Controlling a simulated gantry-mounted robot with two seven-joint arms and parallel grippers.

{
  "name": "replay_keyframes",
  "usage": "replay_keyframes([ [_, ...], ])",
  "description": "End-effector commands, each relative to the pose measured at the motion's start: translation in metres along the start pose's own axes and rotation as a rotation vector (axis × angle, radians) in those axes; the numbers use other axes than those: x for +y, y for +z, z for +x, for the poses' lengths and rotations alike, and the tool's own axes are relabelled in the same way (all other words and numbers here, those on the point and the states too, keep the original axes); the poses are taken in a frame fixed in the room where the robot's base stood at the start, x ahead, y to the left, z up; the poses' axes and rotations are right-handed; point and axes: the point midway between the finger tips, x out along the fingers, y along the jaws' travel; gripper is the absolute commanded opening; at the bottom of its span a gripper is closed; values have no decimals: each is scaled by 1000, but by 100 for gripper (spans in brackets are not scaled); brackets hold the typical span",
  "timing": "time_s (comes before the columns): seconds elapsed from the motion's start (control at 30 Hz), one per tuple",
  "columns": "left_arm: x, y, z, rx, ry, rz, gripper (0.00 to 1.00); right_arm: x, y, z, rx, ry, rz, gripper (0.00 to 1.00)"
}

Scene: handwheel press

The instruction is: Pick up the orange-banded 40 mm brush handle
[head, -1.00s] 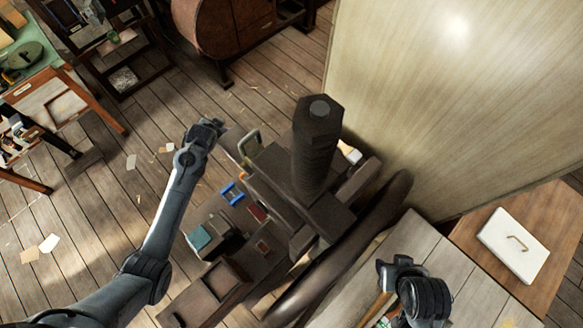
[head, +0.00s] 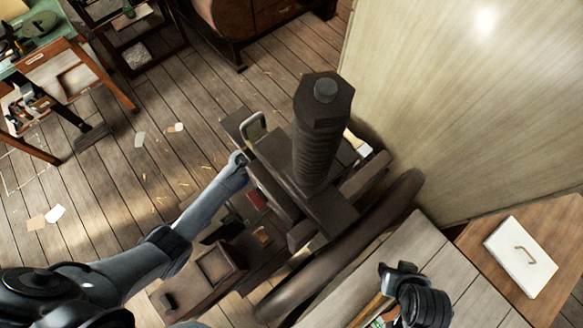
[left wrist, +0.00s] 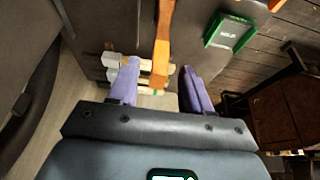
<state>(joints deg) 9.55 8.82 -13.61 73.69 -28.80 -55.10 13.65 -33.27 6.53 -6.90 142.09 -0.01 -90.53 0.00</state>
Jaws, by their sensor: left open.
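In the left wrist view my left gripper (left wrist: 160,85) is open, with its two purple fingers apart. A long orange-brown piece (left wrist: 162,45) runs down between the fingers. Several pale wooden handle-like pieces with whitish ends (left wrist: 110,60) lie just beyond and beside the left finger. I cannot tell which piece is the orange-banded 40 mm handle, or whether any touches a finger. In the head view the left arm reaches to the press and its fingers are hidden there. A pale brush-like end (head: 357,143) shows behind the press column. My right gripper (head: 388,285) is at the lower right, its jaws unclear.
The dark press has a thick threaded column (head: 320,130) and a large handwheel (head: 345,250). A metal loop handle (head: 253,127) stands near the left arm. A green-framed block (left wrist: 228,30) lies right of the fingers. A tall pale panel (head: 470,110) stands behind.

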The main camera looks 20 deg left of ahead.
Motion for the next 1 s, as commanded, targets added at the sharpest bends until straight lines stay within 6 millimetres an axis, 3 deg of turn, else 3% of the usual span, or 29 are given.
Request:
replay_keyframes([
  [0.23, 0, -2, 12, 0, 0, -1, 49, 0, 0, 0, 1, 1, -1, 43],
  [0.6, 1, -4, 50, 0, -1, -1, 49, 3, 2, 4, 0, 9, -10, 43],
  [0.97, 0, -4, 54, 0, -1, -1, 49, 2, 2, 5, 0, 8, -9, 43],
  [1.0, 0, -4, 54, 0, -1, -1, 43, 2, 2, 5, 0, 7, -8, 43],
])
